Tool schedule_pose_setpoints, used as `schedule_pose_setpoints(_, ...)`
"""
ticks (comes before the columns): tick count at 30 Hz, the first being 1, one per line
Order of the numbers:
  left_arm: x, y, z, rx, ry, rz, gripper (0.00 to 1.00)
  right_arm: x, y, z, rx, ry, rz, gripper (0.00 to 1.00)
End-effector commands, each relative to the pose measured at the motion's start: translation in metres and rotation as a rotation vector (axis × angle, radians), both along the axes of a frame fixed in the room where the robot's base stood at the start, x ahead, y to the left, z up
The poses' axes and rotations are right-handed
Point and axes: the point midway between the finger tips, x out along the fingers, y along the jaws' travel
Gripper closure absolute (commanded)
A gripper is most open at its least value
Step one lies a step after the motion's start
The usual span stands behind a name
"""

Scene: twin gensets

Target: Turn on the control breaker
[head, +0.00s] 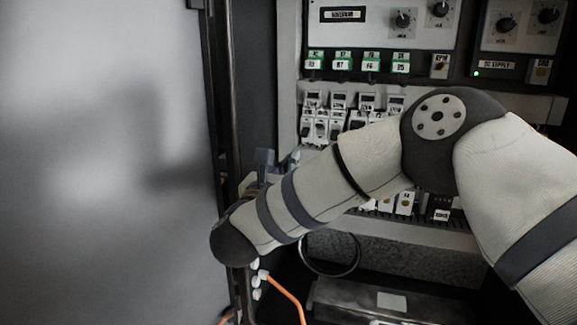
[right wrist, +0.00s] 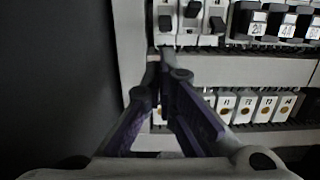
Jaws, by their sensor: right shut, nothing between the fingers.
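A row of white breakers with dark levers (head: 322,128) sits on the upper rail of the open cabinet. No readable label shows which one is the control breaker. In the right wrist view, the leftmost breaker (right wrist: 165,19) has its dark lever low, the second one (right wrist: 191,12) has it higher, and the third (right wrist: 217,22) has it low. My right gripper (right wrist: 166,54) is shut and empty, its tips just below the leftmost breaker; contact cannot be told. In the head view the gripper (head: 292,157) is partly hidden behind my right forearm. My left gripper is out of view.
Larger breakers with numbered tags (right wrist: 287,27) stand to the right. A lower row of white labelled modules (right wrist: 246,107) sits below the bare rail. A control panel with knobs (head: 403,20) is above. An orange cable (head: 287,294) hangs at the lower left.

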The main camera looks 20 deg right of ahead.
Motion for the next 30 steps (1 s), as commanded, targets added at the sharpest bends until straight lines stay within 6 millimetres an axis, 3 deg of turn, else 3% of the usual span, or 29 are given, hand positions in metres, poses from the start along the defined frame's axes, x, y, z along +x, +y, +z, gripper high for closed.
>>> schedule_pose_setpoints(6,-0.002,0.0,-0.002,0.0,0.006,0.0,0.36,0.034,-0.023,0.003,-0.002,0.0,-0.001,1.0)
schedule_pose_setpoints(10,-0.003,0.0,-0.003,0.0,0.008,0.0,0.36,0.045,-0.03,0.004,-0.002,0.001,0.001,1.0)
schedule_pose_setpoints(30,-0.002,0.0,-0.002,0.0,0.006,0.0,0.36,0.053,-0.032,0.008,0.025,0.04,0.001,1.0)
